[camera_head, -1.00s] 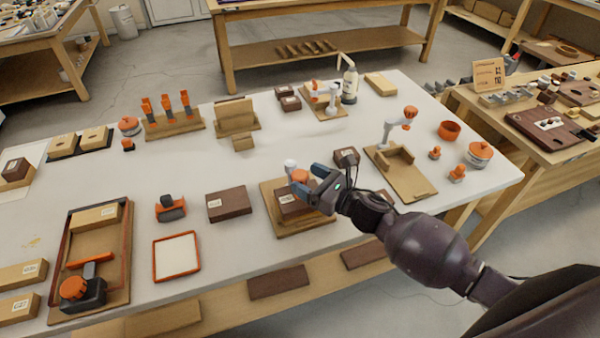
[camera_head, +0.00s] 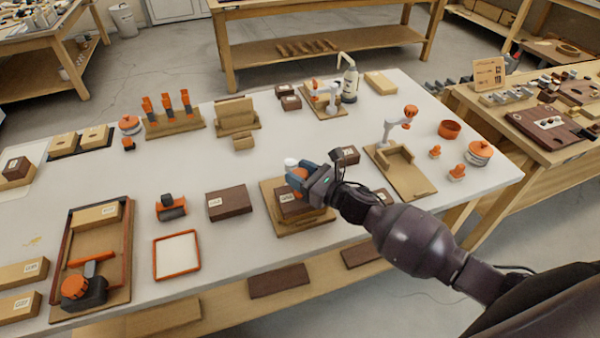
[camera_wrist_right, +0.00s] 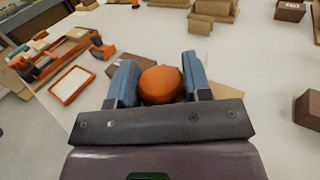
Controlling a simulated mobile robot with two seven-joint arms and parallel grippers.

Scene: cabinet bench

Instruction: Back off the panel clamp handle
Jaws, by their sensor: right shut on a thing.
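The panel clamp is a wooden fixture (camera_head: 318,226) near the front middle of the bench, with a dark brown block (camera_head: 292,208) on it. My right gripper (camera_head: 298,176) is at the clamp's orange handle, above the block. In the right wrist view, the round orange handle (camera_wrist_right: 161,85) sits between the two blue-grey fingers, and the gripper is shut on it. The fingers and wrist hide most of the handle and the arm under it in the head view. My left gripper is not in view.
A second clamp fixture (camera_head: 410,178) with an orange knob stands to the right. A brown block (camera_head: 229,203) and an orange-rimmed tray (camera_head: 176,255) lie to the left. A small dark block (camera_head: 346,155) sits just behind my right wrist.

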